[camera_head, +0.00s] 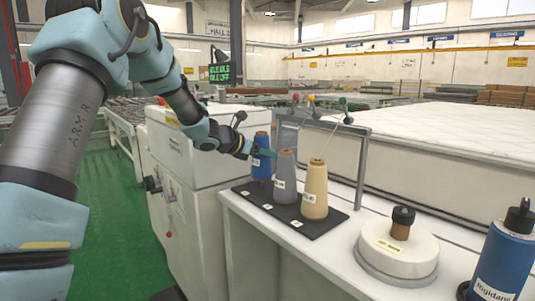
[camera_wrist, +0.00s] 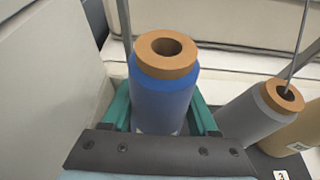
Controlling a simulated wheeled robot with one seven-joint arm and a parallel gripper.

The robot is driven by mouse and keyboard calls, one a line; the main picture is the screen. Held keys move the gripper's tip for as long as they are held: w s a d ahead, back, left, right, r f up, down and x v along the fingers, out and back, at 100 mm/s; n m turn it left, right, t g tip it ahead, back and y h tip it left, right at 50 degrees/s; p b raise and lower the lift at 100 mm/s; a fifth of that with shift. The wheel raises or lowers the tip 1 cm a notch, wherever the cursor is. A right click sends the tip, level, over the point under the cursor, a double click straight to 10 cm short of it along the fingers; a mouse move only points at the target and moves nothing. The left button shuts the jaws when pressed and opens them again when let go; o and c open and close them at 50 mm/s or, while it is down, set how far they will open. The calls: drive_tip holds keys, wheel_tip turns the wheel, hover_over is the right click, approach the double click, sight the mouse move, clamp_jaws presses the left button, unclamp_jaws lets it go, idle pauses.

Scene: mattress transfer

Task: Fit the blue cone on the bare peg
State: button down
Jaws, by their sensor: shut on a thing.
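The blue cone (camera_head: 262,158) is upright at the left end of the black peg board (camera_head: 325,224). It fills the middle of the wrist view (camera_wrist: 163,98), its brown open top facing the camera. My gripper (camera_head: 255,153) is shut on it, with green fingers on both sides of its body (camera_wrist: 162,112). The cone's base is at or just above the board; I cannot tell whether it rests there. No bare peg shows; the spot under the blue cone is hidden. A grey cone (camera_head: 285,178) and a cream cone (camera_head: 314,192) stand to its right on the board.
A grey metal frame (camera_head: 362,165) with coloured balls rises behind the cones, and a thread runs up from the cream cone. A white round device (camera_head: 398,262) and a blue bottle (camera_head: 503,255) stand at right. A white cabinet (camera_head: 205,160) is at left; a mattress (camera_head: 450,130) lies behind.

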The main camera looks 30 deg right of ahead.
sight(267, 162)
drive_tip(key=shift+f+b, duration=1.6)
drive_tip(key=shift+f, duration=0.15)
drive_tip(key=shift+c, duration=0.4)
unclamp_jaws()
drive_tip(key=b+v, duration=0.1)
drive_tip(key=v, duration=1)
drive_tip(key=s+a+f+m+y+p, duration=0.2)
drive_tip(key=s+a+m, duration=0.4)
drive_tip(key=a, duration=0.6)
drive_tip(key=s+a+f+m+y+p, duration=0.1)
drive_tip(key=s+a+m+y+p, duration=0.4)
drive_tip(key=a+m, duration=0.3)
drive_tip(key=s+a+f+m+g+y+p, duration=0.1)
drive_tip(key=s+a+m+y, duration=0.5)
drive_tip(key=a, duration=1.1)
drive_tip(key=shift+s+f+m+p, duration=0.5)
drive_tip(key=shift+f+m+p, duration=0.25)
drive_tip(key=shift+p, duration=0.45)
